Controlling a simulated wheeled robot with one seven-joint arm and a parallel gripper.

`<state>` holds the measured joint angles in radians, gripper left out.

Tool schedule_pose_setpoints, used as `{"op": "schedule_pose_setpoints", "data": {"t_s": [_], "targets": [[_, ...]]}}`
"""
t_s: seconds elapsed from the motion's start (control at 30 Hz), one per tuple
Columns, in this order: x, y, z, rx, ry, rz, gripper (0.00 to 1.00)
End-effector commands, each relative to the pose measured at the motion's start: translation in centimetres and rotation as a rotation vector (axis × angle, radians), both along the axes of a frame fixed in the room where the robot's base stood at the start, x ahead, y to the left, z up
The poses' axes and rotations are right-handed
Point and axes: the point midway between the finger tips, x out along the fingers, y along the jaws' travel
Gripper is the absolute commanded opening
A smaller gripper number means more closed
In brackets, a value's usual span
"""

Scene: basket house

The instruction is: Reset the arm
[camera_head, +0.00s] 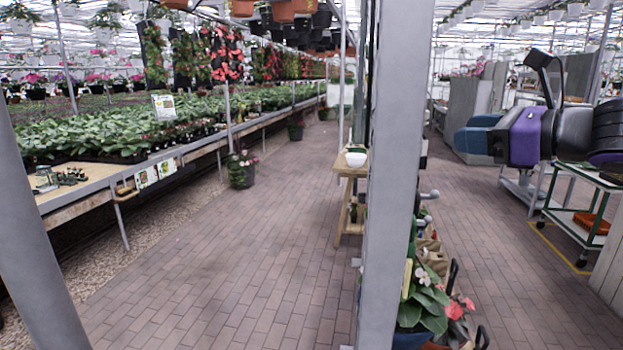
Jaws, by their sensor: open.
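Part of my arm (575,130), with purple and black links, reaches in from the right edge at mid-height. A blue piece (476,136) shows at its left end, and a thin black bracket-like part (548,75) stands up above it.
A grey post (395,190) stands close in the middle, with potted plants (425,305) at its foot. A planted bench (90,205) runs along the left. A wheeled cart (585,220) stands at right below my arm.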

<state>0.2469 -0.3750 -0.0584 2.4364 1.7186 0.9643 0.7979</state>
Motion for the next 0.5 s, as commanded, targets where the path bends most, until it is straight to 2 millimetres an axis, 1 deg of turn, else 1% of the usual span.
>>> {"op": "schedule_pose_setpoints", "data": {"t_s": [0.03,0.1,0.23,0.37,0.5], "targets": [[-1.2,1.2,-0.5,-0.105,-0.019,0.062,0.46],[-3.0,2.5,-1.6,-0.269,-0.05,0.154,0.46],[-6.2,4.0,-3.7,-0.569,-0.119,0.329,0.46],[-9.3,4.4,-5.8,-0.865,-0.199,0.51,0.46],[-12.2,3.7,-7.7,-1.179,-0.292,0.711,0.46]]}}
